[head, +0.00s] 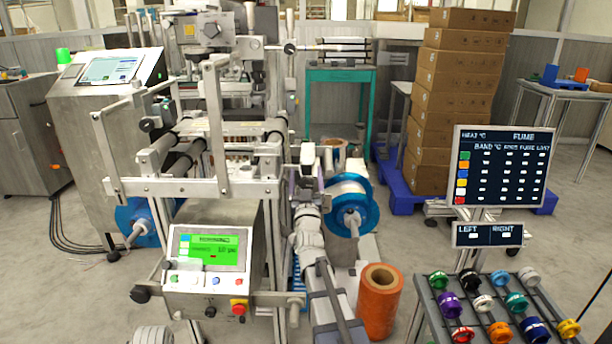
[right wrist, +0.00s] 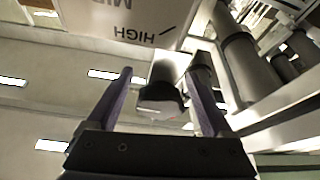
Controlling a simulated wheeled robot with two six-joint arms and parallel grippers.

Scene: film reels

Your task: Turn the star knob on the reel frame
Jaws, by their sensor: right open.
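The reel frame (head: 221,125) is a grey machine with rollers and a control box, left of centre in the head view. In the right wrist view, a dark knob with a pale, faceted face (right wrist: 160,100) shows between the fingers of my right gripper (right wrist: 164,76). The two fingers are apart, one on each side of the knob; I cannot tell whether either touches it. In the head view my right gripper (head: 305,183) is at the right side of the frame, and the knob is hidden there. My left gripper is not in view.
A pale panel marked HIGH and MID (right wrist: 120,20) is close beyond the fingers. Rollers (right wrist: 240,65) lie to its right. A blue reel (head: 365,222) is right of my arm, with an orange roll (head: 380,300) below. A rack of coloured rings (head: 432,300) stands at lower right.

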